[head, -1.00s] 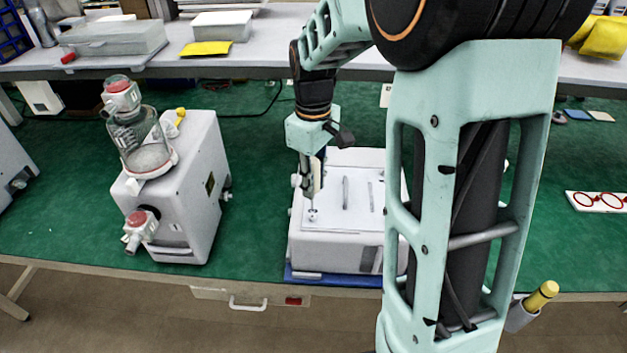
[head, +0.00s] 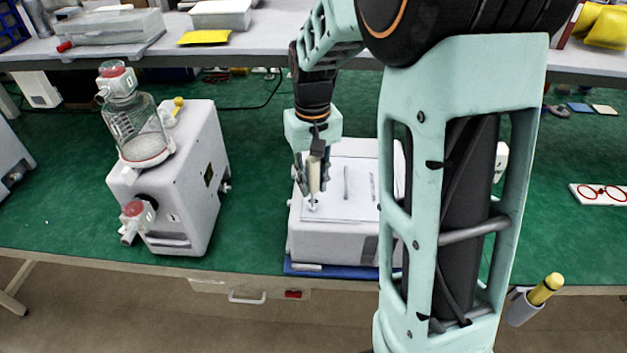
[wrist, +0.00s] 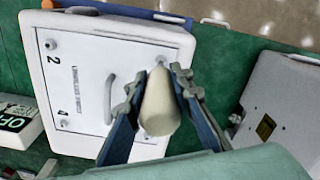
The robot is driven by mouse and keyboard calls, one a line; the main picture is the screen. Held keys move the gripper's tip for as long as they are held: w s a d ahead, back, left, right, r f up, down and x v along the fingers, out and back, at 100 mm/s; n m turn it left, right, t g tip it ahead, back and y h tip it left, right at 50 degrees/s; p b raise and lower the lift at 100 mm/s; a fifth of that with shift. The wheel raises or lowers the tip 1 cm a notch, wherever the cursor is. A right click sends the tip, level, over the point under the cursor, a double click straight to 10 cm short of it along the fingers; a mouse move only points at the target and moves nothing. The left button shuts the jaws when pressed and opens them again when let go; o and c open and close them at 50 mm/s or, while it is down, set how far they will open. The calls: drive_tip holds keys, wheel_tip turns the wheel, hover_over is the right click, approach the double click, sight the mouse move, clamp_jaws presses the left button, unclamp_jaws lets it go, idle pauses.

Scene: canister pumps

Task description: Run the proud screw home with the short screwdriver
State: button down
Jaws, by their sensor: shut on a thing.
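My gripper (head: 313,188) is shut on the cream handle of the short screwdriver (head: 314,177). The screwdriver stands about upright, with its thin shaft pointing down at the near left corner of the panel (head: 340,207) on the white pump (head: 330,240). In the wrist view the handle (wrist: 159,103) sits between the two fingers (wrist: 152,110). The proud screw is hidden under the tool there, and I cannot tell whether the tip is seated in it. Another corner screw (wrist: 50,44) shows beside the numeral 2.
The pump rests on a blue mat (head: 300,268) at the bench's front edge. Another pump with a glass jar (head: 140,130) stands to the left. A yellow-handled tool (head: 546,288) sits in a holder at the front right. Green bench top is clear between the pumps.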

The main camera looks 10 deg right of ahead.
drive_tip(key=m, duration=0.5)
drive_tip(key=shift+a+f+m, duration=0.1)
drive_tip(key=shift+f+m, duration=0.05)
drive_tip(key=shift+m, duration=0.15)
drive_tip(key=m+p, duration=0.1)
drive_tip(key=m, duration=0.4)
drive_tip(key=shift+f+m, duration=0.1)
drive_tip(key=shift+m, duration=0.3)
drive_tip(key=shift+r+p, duration=1.25)
drive_tip(key=shift+r, duration=0.4)
drive_tip(key=shift+w, duration=0.1)
